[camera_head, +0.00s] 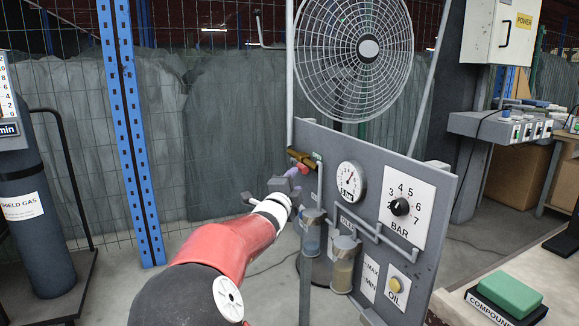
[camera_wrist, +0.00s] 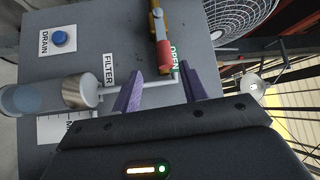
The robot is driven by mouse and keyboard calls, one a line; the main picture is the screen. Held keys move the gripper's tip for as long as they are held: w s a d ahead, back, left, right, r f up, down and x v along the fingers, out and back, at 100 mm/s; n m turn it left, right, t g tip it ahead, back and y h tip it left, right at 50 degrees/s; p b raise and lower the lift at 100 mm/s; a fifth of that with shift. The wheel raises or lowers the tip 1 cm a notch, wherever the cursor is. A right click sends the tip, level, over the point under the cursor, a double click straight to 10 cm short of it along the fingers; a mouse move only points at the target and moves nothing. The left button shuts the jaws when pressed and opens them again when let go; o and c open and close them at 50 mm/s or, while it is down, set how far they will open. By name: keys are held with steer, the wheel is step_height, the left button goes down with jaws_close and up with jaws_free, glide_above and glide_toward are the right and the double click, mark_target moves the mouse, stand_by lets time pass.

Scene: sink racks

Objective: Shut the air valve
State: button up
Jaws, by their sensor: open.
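The air valve has a brass body (camera_wrist: 158,22) and a red handle (camera_wrist: 163,50) at the upper middle of the wrist view. The handle's end lies beside a green OPEN label (camera_wrist: 174,57). In the head view the brass valve (camera_head: 300,156) sits at the panel's upper left edge, its red part partly hidden. My gripper (camera_wrist: 161,72) is open, with its purple fingers on either side of a thin grey pipe in the wrist view. The red handle is just beyond the fingertips, in line with the gap. I cannot tell whether they touch.
The grey panel (camera_head: 330,150) carries a pressure gauge (camera_head: 351,181), a BAR dial (camera_head: 400,206), and two cylindrical bowls. The FILTER bowl (camera_wrist: 35,97) is close left of my fingers in the wrist view. A large fan (camera_head: 368,85) stands behind; a blue post (camera_head: 130,130) stands left.

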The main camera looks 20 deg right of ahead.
mark_target(302, 168)
steer(key=x, duration=0.5)
steer(key=p+x, duration=0.1)
steer(key=x, duration=0.2)
steer(key=shift+a+r, duration=0.15)
steer(key=shift+r, duration=0.15)
jaws_close()
